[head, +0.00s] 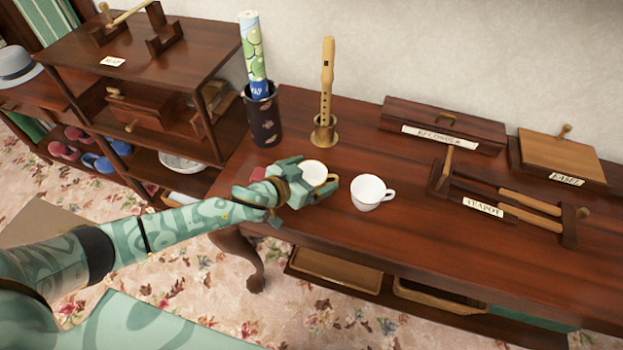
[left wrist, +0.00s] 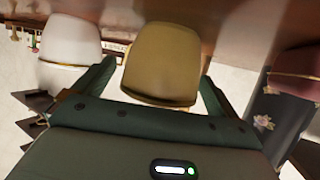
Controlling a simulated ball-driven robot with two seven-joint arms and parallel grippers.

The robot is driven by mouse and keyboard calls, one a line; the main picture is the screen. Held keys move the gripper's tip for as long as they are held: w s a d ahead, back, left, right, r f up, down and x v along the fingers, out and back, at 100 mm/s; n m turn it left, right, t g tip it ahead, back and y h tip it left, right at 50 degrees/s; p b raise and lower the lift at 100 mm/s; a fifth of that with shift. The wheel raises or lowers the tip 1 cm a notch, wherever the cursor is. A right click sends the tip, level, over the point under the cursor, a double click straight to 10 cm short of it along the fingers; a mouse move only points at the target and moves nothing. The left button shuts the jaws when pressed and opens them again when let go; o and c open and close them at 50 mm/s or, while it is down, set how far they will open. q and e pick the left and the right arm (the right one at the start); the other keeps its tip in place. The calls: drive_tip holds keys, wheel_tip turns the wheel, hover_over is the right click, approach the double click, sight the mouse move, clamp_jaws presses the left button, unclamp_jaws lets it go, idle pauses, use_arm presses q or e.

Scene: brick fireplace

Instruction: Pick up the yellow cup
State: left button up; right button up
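The yellow cup (head: 317,170) stands on the dark wooden table, a pale inside and yellow rim showing in the head view. In the left wrist view the yellow cup (left wrist: 160,62) is between my left gripper's fingers, with a small gap on its left side; I see no clear grip. My left gripper (head: 318,184) is open around it, low over the table. A white cup (head: 370,193) stands just right of it and also shows in the left wrist view (left wrist: 70,50). My right gripper is not in view.
A reddish cup (left wrist: 299,62) is close on the other side, mostly hidden by my gripper in the head view. Behind stand a dark flowered holder (head: 263,118) with a rolled poster and a recorder (head: 327,80) upright on a stand. Wooden boxes and racks fill the right.

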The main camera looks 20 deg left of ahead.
use_arm(q)
drive_tip(key=c, duration=1)
